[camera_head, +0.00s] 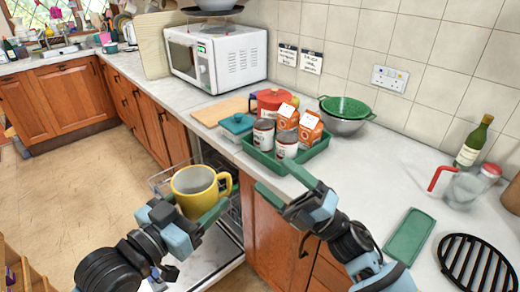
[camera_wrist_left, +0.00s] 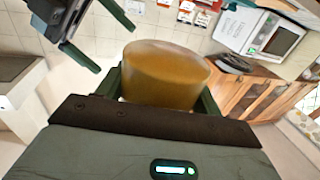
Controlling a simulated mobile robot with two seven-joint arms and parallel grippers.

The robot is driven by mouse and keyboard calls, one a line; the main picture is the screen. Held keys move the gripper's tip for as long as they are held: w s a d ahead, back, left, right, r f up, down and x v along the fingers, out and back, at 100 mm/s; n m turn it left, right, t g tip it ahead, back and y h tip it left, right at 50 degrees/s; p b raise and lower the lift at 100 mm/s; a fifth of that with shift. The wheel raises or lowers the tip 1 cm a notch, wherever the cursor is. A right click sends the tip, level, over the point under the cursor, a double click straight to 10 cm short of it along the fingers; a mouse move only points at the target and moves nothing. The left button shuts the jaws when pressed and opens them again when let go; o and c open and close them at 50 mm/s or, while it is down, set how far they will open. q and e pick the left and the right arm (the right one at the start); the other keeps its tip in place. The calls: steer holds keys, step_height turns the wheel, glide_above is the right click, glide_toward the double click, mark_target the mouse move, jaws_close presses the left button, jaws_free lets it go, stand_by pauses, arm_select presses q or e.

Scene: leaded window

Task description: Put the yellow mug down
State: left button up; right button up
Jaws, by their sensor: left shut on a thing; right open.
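The yellow mug (camera_head: 190,199) is upright in the head view, in front of the counter edge and above an open dishwasher. My left gripper (camera_head: 193,215) is shut on the mug, with one green finger showing at its right side. In the left wrist view the mug (camera_wrist_left: 165,78) sits between the two green fingers, and its far side is hidden. My right gripper (camera_head: 283,184) is open and empty, to the right of the mug by the counter's front edge. It also shows in the left wrist view (camera_wrist_left: 88,30) at the top left.
A green tray (camera_head: 313,154) with cans and orange cartons stands on the counter (camera_head: 385,175). Behind it are a red pot (camera_head: 270,102) and a colander (camera_head: 345,107). A dishwasher rack (camera_head: 160,182) is below. The counter right of the tray has free room.

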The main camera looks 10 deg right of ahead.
mark_target(197, 180)
arm_select(q)
steer(key=shift+r, duration=0.1)
arm_select(e)
steer(key=a+r+n+g+h, duration=0.2)
steer(key=n+g, duration=0.5)
steer(key=n, duration=0.5)
steer(key=s+a+r+n+g+h, duration=0.1)
steer(key=r+n+g+h, duration=0.4)
steer(key=n, duration=0.7)
steer(key=shift+a+r+g, duration=0.4)
steer(key=shift+r+g, duration=0.5)
steer(key=shift+g, duration=0.2)
steer(key=shift+s+a, duration=0.1)
steer(key=x, duration=1.2)
steer(key=shift+f, duration=0.2)
